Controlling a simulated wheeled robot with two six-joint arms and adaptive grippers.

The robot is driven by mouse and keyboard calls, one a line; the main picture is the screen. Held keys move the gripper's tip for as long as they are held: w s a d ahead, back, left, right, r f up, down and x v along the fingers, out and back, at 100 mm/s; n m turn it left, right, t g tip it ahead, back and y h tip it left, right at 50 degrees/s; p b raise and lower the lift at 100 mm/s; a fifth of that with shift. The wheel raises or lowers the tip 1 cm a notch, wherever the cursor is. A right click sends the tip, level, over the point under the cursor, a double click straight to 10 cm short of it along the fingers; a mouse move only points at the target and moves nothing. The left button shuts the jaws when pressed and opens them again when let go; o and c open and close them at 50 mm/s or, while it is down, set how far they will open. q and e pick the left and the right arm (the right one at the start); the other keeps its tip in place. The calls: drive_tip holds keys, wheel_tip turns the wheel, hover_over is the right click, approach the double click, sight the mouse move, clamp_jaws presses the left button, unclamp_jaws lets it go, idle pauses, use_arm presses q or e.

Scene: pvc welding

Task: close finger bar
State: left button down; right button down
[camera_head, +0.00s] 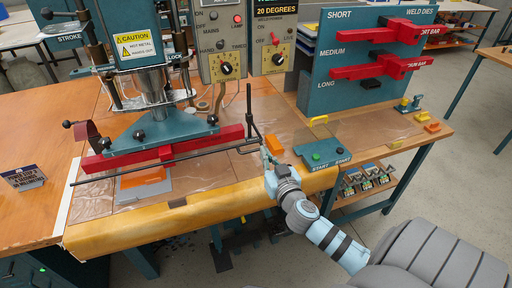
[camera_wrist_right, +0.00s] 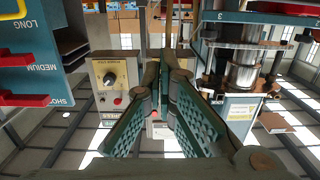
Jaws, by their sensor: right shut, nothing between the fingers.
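The finger bar (camera_head: 190,158) is a long thin dark rod. It runs across the front of the welding press, just in front of the red weld die (camera_head: 220,137), with an upright rod and bent loop at its right end. My right gripper (camera_head: 266,154) is by that right end, and I cannot tell whether it touches the bar. In the right wrist view the two teal fingers of the gripper (camera_wrist_right: 163,68) come together at the tips with nothing between them. My left gripper is not in view.
The start-button box (camera_head: 324,156) stands right of my right gripper, with an orange block (camera_head: 274,145) beside it. An orange piece (camera_head: 143,176) lies under the bar. The blue die rack (camera_head: 345,90) is at the back right. A yellow rounded edge (camera_head: 215,203) fronts the table.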

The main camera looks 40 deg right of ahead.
drive_tip(key=w+d+f+b, duration=0.1)
drive_tip(key=w+f, duration=0.3)
drive_tip(key=w, duration=0.4)
drive_tip(key=shift+w+d+f+b, duration=0.2)
drive_tip(key=shift+d+b, duration=0.2)
drive_tip(key=shift+d, duration=0.4)
wheel_tip(320, 180, down, 9)
drive_tip(key=b, duration=1)
drive_tip(key=shift+s+r, duration=0.1)
drive_tip(key=shift+r, duration=0.15)
